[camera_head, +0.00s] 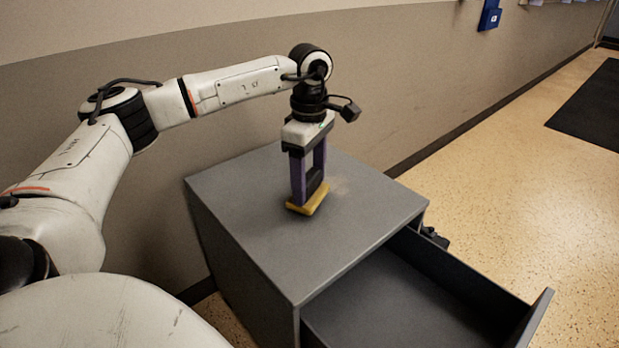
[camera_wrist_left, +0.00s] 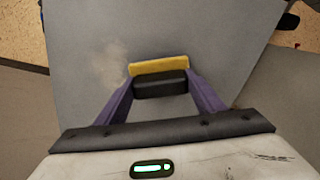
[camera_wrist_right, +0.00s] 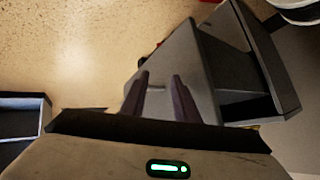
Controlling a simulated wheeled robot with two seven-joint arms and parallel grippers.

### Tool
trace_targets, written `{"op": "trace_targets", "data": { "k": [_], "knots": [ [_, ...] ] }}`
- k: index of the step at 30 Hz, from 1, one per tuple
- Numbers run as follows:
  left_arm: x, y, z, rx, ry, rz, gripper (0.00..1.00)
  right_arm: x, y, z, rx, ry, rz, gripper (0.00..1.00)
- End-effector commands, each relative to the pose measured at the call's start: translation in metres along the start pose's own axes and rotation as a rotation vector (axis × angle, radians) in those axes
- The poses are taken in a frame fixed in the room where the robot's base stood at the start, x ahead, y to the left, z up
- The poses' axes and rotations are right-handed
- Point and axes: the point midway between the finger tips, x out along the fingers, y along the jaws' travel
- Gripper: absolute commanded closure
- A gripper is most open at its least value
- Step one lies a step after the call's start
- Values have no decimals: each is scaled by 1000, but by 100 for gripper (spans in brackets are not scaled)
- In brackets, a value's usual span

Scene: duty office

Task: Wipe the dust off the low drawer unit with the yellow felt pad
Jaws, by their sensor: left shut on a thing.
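The low grey drawer unit (camera_head: 265,230) stands against the wall; its top also fills much of the left wrist view (camera_wrist_left: 230,50). My left gripper (camera_head: 309,183) is shut on the black grip of the yellow felt pad (camera_head: 306,204). The pad's yellow underside is down at the unit's top, and it also shows in the left wrist view (camera_wrist_left: 160,66). A faint beige dust patch (camera_head: 338,187) lies right beside the pad; it appears left of the pad in the left wrist view (camera_wrist_left: 113,66). My right gripper (camera_wrist_right: 158,80) shows only in the right wrist view, open with empty space between its fingers.
The unit's drawer (camera_head: 415,290) is pulled out at the front right and looks empty. The wall (camera_head: 220,80) runs close behind the unit. Open speckled floor (camera_head: 520,180) lies to the right, with a dark mat (camera_head: 590,110) farther back.

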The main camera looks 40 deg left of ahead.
Motion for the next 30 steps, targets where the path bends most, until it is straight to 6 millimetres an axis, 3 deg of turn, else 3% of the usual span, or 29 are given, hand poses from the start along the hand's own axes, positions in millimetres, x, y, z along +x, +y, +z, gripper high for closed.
{"op": "trace_targets", "data": {
  "k": [24,30],
  "knots": [
    [15,0,0,0,-1,2,56,2,0,1,-1,5,-1,72],
    [12,12,6,1,-1,0,56,-2,-1,-1,1,-6,1,72]
  ]
}}
